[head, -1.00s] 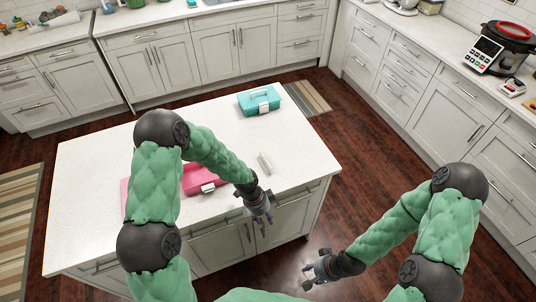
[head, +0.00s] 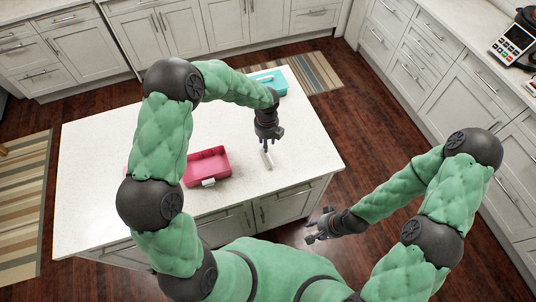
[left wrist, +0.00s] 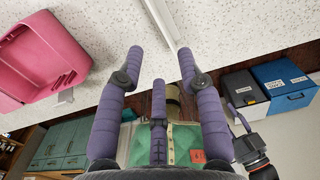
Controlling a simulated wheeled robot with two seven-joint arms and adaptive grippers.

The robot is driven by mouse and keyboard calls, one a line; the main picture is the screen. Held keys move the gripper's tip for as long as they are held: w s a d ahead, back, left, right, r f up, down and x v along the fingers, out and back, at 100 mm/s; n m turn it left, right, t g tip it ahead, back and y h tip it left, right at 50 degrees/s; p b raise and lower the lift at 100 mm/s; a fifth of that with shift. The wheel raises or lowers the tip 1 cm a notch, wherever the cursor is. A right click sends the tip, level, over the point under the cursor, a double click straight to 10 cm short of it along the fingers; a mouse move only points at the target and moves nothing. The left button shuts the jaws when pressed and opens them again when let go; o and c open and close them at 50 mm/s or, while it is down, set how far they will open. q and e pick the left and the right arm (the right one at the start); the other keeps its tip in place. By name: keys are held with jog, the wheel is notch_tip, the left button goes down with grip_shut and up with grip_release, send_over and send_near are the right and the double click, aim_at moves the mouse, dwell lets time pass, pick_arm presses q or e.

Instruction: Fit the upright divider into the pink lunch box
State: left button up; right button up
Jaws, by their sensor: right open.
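The pink lunch box (head: 224,173) sits open on the white island, with a pale latch on its front. In the left wrist view the pink lunch box (left wrist: 42,58) is at the upper left. The divider (head: 267,160) is a slim whitish piece on the counter to the right of the box. In the left wrist view the divider (left wrist: 160,18) runs between my spread fingertips. My left gripper (head: 266,143) points down just above it, open; its fingers (left wrist: 161,62) are apart and empty. My right gripper (head: 308,230) is open and empty, off the island's front right.
The white island top (head: 95,180) is mostly clear. A teal box (head: 283,84) stands at its back right, partly hidden by my left arm. A bit of pink shows behind my left arm at the left.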

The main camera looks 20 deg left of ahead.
pick_arm(q)
jog(key=f, duration=0.3)
jog(key=shift+w+f, duration=0.35)
jog(key=shift+w, duration=0.05)
jog(key=shift+s+f, duration=0.25)
jog(key=shift+f, duration=0.15)
send_over(267, 159)
notch_tip(267, 159, down, 4)
jog(key=shift+w+f, duration=0.1)
grip_shut()
